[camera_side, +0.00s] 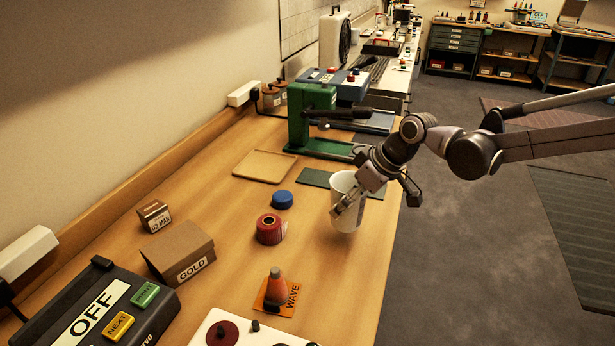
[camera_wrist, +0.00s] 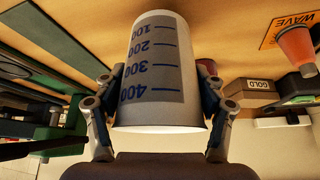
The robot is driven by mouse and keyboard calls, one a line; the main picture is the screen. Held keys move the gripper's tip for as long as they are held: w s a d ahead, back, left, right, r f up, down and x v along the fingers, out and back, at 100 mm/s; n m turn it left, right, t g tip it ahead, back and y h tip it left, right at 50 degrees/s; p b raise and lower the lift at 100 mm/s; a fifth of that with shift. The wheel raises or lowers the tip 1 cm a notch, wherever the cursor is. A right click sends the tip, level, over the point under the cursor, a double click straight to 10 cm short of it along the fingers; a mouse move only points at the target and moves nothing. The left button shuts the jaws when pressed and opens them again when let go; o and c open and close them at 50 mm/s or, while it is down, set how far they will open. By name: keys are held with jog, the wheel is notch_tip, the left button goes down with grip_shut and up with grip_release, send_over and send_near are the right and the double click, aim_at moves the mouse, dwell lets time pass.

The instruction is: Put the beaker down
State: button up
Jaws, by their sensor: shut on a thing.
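The beaker (camera_side: 346,219) is white, with a grey scale panel marked 100 to 400 that shows in the wrist view (camera_wrist: 155,60). In the side view it is near the right edge of the wooden table (camera_side: 225,283), roughly upright. My gripper (camera_side: 347,203) is shut on the beaker, with one finger on each side of it in the wrist view (camera_wrist: 158,95). I cannot tell whether the beaker's base touches the table or is slightly above it.
A red tape roll (camera_side: 270,229) and blue cap (camera_side: 282,199) stand left of the beaker. A dark green mat (camera_side: 314,178) and green press (camera_side: 300,120) are behind it. A tan tray (camera_side: 264,166) is empty.

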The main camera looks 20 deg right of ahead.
aim_at(366, 196)
jog(key=shift+f, duration=2)
jog(key=shift+f, duration=0.1)
jog(key=o, duration=1.2)
jog(key=v, duration=1.1)
jog(key=shift+r, duration=0.25)
jog(key=shift+s+d+r, duration=0.3)
jog(key=shift+s+r, duration=0.05)
jog(key=shift+s, duration=0.05)
jog(key=s+d+f+m+h, duration=0.1)
jog(key=s+d+m, duration=0.1)
jog(key=s, duration=0.3)
jog(key=s+d+f+m+t+h, duration=0.1)
jog(key=s+d+f+m, duration=0.1)
jog(key=s+d, duration=0.3)
jog(key=s+d+f+m+t+h, duration=0.1)
jog(key=s+d+m, duration=0.1)
jog(key=s+d, duration=0.2)
jog(key=shift+s+f, duration=0.2)
jog(key=shift+s, duration=0.35)
